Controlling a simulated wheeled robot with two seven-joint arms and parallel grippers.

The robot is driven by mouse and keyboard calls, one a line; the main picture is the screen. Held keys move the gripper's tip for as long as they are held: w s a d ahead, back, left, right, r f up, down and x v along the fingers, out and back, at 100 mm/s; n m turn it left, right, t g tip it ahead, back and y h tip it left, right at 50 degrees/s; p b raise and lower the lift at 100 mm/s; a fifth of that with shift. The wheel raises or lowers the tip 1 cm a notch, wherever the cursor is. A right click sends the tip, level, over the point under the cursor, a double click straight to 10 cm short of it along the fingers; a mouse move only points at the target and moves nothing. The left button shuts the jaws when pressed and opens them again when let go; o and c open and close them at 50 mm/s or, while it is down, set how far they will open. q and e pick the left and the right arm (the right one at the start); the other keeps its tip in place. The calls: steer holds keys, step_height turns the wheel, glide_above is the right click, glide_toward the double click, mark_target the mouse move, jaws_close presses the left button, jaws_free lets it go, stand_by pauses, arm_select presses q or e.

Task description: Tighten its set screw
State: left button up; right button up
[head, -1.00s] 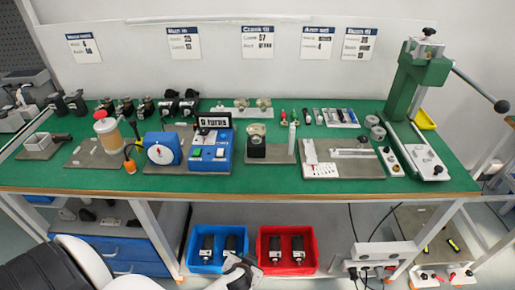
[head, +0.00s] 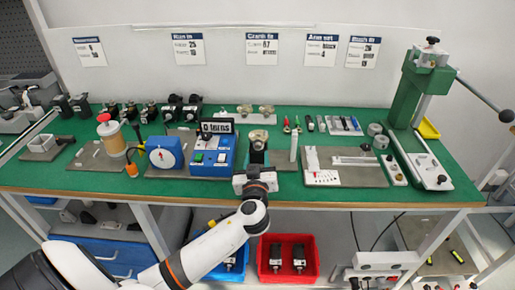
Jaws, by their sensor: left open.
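A metal part (head: 258,138) sits on a dark block fixture at the middle of the green bench. Its set screw is too small to make out. My left gripper (head: 255,181) is at the bench's front edge, just in front of this fixture, and hides its lower part. The gripper is open with nothing seen in it; its fingertips are hard to make out. A blue box (head: 212,158) with a green and a white button stands left of the fixture, under a black display (head: 216,126) that seems to read "0 turns". My right gripper is out of view.
Small red- and green-handled tools (head: 287,124) stand behind the fixture. A white upright post (head: 294,147) is close on its right, then a grey plate (head: 350,168). A green lever press (head: 415,95) stands far right. A red bin (head: 287,258) is below.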

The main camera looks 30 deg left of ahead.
mark_target(258, 147)
arm_select(q)
steer(key=shift+x, duration=2.15)
steer(key=shift+c, duration=0.3)
jaws_close()
